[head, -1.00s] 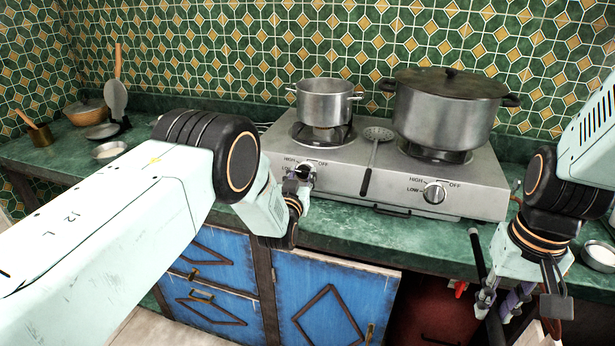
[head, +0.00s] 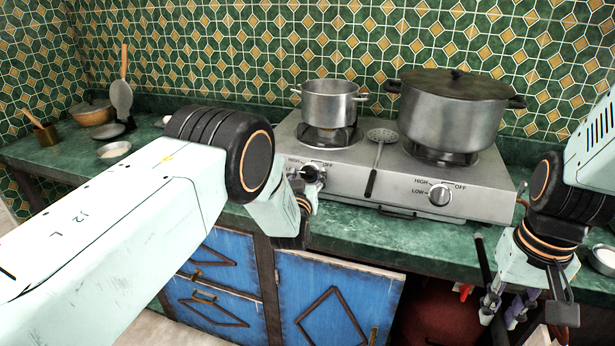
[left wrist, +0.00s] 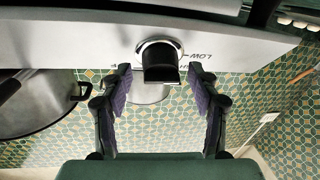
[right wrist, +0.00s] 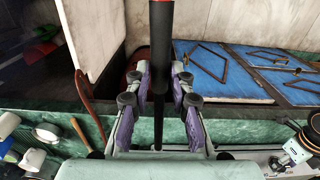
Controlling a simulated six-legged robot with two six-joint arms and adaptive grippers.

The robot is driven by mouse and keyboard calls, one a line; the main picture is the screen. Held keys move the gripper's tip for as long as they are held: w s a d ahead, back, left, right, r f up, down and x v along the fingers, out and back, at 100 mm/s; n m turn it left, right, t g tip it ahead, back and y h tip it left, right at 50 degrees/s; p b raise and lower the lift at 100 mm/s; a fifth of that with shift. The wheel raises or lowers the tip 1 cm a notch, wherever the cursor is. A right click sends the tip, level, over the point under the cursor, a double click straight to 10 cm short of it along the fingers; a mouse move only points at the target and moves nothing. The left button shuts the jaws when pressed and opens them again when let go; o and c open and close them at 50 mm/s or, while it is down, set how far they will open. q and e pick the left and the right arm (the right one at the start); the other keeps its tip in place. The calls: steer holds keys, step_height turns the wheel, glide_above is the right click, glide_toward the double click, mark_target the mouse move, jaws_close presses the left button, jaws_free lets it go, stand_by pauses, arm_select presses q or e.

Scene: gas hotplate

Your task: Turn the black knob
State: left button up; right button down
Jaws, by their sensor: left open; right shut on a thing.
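The black knob (head: 312,173) is on the front of the stove, at its left burner control. In the left wrist view the knob (left wrist: 160,64) lies between my left gripper's fingertips (left wrist: 160,76). That gripper is open, with a gap on each side of the knob. In the head view my left gripper (head: 301,184) is at the knob, partly hidden by its own wrist. My right gripper (right wrist: 162,80) is shut on a black rod (right wrist: 161,30), which also shows in the head view (head: 482,262), low in front of the counter.
The steel stove (head: 401,188) carries a small pot (head: 330,103), a large lidded pot (head: 452,118) and a skimmer (head: 378,150). A silver knob (head: 439,195) is at its right front. Green counter (head: 370,226) runs in front; blue cabinets (head: 335,295) stand below.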

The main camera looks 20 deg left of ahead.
arm_select(q)
steer(key=shift+s, duration=0.1)
steer(key=s+d, duration=0.1)
steer(key=s, duration=1)
steer(key=shift+s+d+r, duration=0.15)
steer(key=shift+s+d, duration=0.15)
steer(key=shift+s, duration=0.05)
